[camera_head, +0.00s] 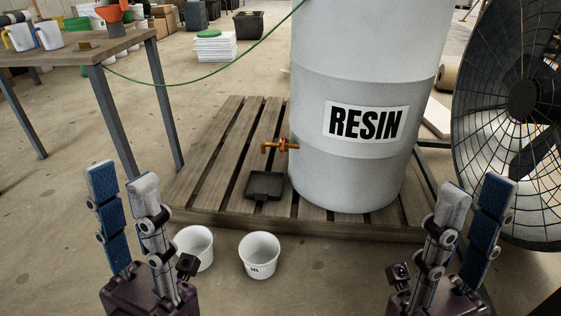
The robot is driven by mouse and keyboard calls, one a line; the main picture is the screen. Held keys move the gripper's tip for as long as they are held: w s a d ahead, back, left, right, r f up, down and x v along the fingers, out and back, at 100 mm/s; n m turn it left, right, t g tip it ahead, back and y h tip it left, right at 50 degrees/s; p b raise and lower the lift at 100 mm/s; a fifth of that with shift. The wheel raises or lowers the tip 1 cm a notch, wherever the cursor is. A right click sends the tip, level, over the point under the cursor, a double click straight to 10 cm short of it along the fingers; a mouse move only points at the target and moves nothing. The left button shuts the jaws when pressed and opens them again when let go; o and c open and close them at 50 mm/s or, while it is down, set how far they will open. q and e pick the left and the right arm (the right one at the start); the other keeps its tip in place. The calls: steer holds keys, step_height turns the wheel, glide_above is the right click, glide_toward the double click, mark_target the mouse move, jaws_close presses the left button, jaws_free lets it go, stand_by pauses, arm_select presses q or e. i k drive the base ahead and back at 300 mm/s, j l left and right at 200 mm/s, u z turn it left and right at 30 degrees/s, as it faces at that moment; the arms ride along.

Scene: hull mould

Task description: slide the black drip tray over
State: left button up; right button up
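The black drip tray (264,185) lies flat on the wooden pallet, just below and a little left of the brass tap on the resin drum. Its short handle points toward the pallet's front edge. My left gripper (123,186) is at the lower left with its fingers pointing up and apart, empty, well left of the tray. My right gripper (475,195) is at the lower right, also with fingers apart and empty, in front of the drum's right side. Neither gripper touches anything.
The grey resin drum (310,100) stands on the pallet (215,165), its tap (280,147) sticking out left. Two white tubs (197,248) (259,256) stand on the floor before the pallet. A table (90,52) is at the left, a large fan (515,120) at the right.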

mark_target(261, 185)
steer(key=i+z, duration=0.25)
steer(key=i, duration=1.3)
steer(key=j, duration=0.1)
